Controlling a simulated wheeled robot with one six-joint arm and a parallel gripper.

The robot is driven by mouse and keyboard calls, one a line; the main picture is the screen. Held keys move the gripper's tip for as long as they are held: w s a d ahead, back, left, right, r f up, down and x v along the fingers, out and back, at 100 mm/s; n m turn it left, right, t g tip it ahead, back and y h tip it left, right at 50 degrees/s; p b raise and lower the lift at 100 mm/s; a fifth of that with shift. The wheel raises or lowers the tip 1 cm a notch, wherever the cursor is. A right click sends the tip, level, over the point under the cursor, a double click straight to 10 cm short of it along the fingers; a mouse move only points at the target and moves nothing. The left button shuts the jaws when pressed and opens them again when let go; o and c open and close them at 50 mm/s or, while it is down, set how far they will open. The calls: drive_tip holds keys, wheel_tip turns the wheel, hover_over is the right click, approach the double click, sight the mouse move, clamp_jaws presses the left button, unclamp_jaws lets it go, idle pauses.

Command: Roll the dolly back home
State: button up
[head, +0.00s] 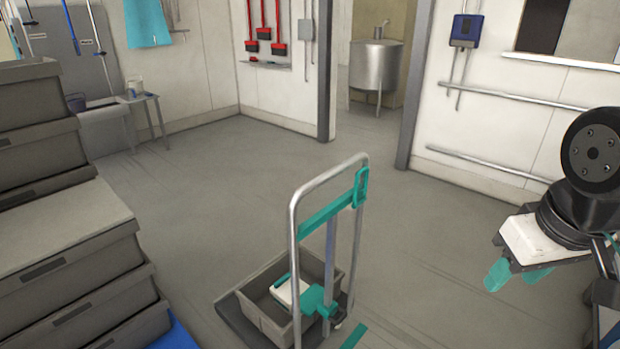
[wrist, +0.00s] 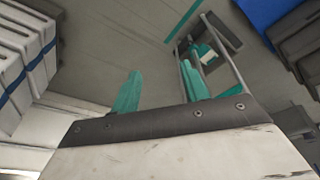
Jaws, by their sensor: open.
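The dolly (head: 328,212) stands on the floor in the lower middle of the head view. It has an upright silver handle frame with a teal crossbar and a dark low deck. A grey crate (head: 262,303) sits on its deck, with a white and teal item inside. The dolly also shows in the wrist view (wrist: 233,73), beyond the fingertips at the upper right. My gripper (head: 515,275) is at the right of the head view, apart from the dolly. In the wrist view its two teal fingers (wrist: 160,92) are spread with nothing between them.
Stacked grey crates (head: 75,245) stand at the left, with a blue edge (head: 175,336) at their foot. A teal floor stripe (head: 353,337) lies by the dolly. A steel tank (head: 375,65) stands beyond a doorway. A small table (head: 138,100) is at the back left. The middle floor is clear.

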sight(322, 180)
drive_tip(key=w+a+f+n+t+y, duration=0.15)
drive_tip(key=w+a+n+t, duration=0.3)
drive_tip(key=w, duration=0.75)
drive_tip(key=w+a+f+n+t+y, duration=0.1)
drive_tip(key=w+a+f+n+t, duration=0.3)
drive_tip(key=w, duration=0.9)
drive_tip(key=w+a+f+n+t+y, duration=0.3)
drive_tip(key=w+a+n+y, duration=0.1)
drive_tip(key=a+n, duration=0.25)
drive_tip(key=w+a+f+n+t+y, duration=0.35)
drive_tip(key=a+n, duration=0.25)
drive_tip(key=a, duration=0.2)
drive_tip(key=shift+g, duration=0.3)
drive_tip(key=x, duration=0.5)
drive_tip(key=r+x, duration=0.1)
drive_tip(key=x, duration=0.2)
clamp_jaws()
